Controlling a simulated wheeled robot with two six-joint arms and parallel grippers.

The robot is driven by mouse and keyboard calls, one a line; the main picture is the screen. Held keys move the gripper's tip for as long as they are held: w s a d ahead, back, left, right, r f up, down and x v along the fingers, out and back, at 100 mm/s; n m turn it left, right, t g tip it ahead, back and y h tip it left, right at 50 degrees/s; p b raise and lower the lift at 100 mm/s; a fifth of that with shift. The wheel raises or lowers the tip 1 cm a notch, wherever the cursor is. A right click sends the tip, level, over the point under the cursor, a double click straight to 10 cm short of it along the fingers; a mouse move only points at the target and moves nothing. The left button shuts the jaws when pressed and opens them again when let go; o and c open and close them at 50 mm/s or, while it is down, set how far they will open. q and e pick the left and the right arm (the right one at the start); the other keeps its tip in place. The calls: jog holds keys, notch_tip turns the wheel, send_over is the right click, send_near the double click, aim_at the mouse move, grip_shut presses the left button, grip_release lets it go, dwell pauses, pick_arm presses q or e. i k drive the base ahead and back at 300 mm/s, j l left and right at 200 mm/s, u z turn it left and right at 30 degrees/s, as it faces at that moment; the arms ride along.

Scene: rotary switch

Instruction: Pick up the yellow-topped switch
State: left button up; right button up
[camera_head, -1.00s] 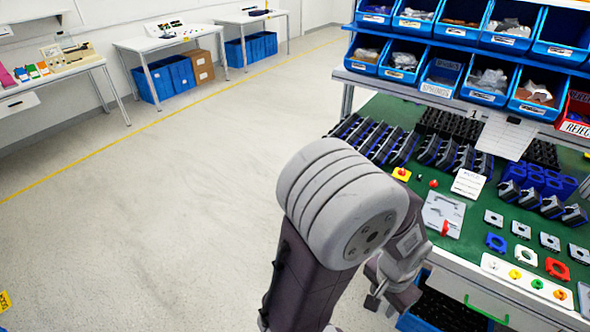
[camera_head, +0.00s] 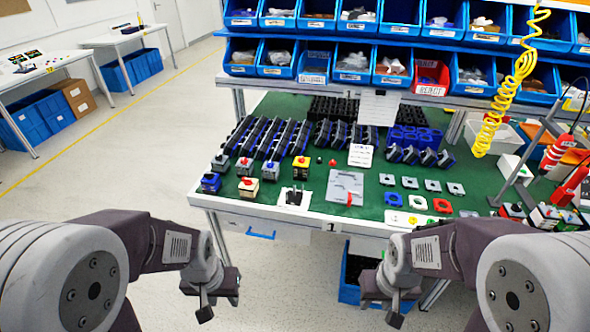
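A small switch with a yellow top and a red knob (camera_head: 301,165) stands on the green workbench (camera_head: 280,110), left of the grey plate. A cream-coloured block switch with a red top (camera_head: 248,186) stands nearer the front left edge. Other small switches stand beside it: a grey one with a red top (camera_head: 244,166) and blue-topped ones (camera_head: 211,182). My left gripper (camera_head: 205,308) hangs in front of the bench, below and left of the switches. My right gripper (camera_head: 394,312) hangs in front of the bench to the right. Both are apart from the switches; their finger gaps cannot be made out.
A grey plate with a red part (camera_head: 345,187) and a black-pronged piece on white (camera_head: 294,197) lie near the front edge. Racks of dark modules (camera_head: 265,138) stand behind. Blue bins (camera_head: 353,60) hang above the bench. A yellow coiled hose (camera_head: 505,95) hangs at right.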

aim_at(301, 171)
jog(key=i+l+u, duration=0.25)
jog(key=u, duration=0.15)
jog(key=i+l+u, duration=0.2)
jog(key=l+u, duration=0.25)
jog(key=i+l+u, duration=0.15)
jog(key=u, duration=0.25)
jog(key=l+u, duration=0.85)
jog(key=l, duration=0.15)
